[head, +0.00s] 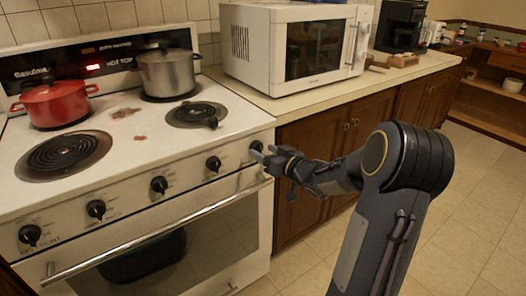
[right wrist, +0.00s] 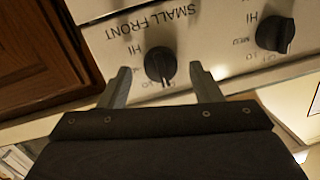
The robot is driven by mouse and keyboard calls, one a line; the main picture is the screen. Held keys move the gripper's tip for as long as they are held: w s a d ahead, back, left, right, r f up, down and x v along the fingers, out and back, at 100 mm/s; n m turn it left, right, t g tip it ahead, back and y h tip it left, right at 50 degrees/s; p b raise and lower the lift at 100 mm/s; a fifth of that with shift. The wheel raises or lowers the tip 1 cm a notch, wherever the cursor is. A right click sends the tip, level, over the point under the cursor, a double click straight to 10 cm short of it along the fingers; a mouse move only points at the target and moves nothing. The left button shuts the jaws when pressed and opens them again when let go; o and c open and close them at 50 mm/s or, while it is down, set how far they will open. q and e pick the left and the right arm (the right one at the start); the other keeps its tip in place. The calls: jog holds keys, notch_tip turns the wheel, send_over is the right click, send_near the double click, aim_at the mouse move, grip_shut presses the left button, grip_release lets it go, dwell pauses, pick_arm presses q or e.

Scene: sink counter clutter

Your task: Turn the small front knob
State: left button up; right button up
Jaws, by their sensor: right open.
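The small front knob (right wrist: 160,65) is black and round with a raised grip bar, on the white stove panel below the printed words SMALL FRONT. In the head view it is the rightmost knob (head: 256,147) on the stove front. My right gripper (head: 262,155) is at this knob with its fingers pointing at the panel. In the right wrist view the open fingers of my right gripper (right wrist: 160,73) stand on either side of the knob, with a gap on each side. I cannot tell whether the fingertips reach past the knob's face. My left gripper is not in view.
A neighbouring knob (right wrist: 274,34) sits beside it; in the head view this knob (head: 213,163) is to the left. The oven door handle (head: 160,232) runs below. A red pot (head: 56,104) and a steel pot (head: 167,73) stand on the stove. Wooden cabinets (head: 318,140) adjoin on the right.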

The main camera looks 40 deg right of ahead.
jog(key=s, duration=0.6)
jog(key=shift+s+r+p, duration=0.3)
jog(key=shift+p, duration=0.05)
jog(key=shift+d+r, duration=0.1)
jog(key=s+a+f+g+y, duration=0.15)
jog(key=s+a+g, duration=0.35)
jog(key=s+a, duration=0.65)
jog(key=s+a+f+g+y, duration=0.1)
jog(key=s+a+f+g, duration=0.1)
jog(key=s+a+g, duration=0.7)
jog(key=s+a+r+t+p, duration=0.1)
jog(key=a+r+p, duration=0.1)
jog(key=r+p, duration=0.6)
jog(key=s+a+r+t+p, duration=0.1)
jog(key=a+r+p, duration=0.1)
jog(key=r+p, duration=0.7)
jog(key=shift+s+a+r+t+y+p, duration=0.2)
jog(key=shift+s+a+t+y+p, duration=0.05)
jog(key=shift+t+y+p, duration=0.15)
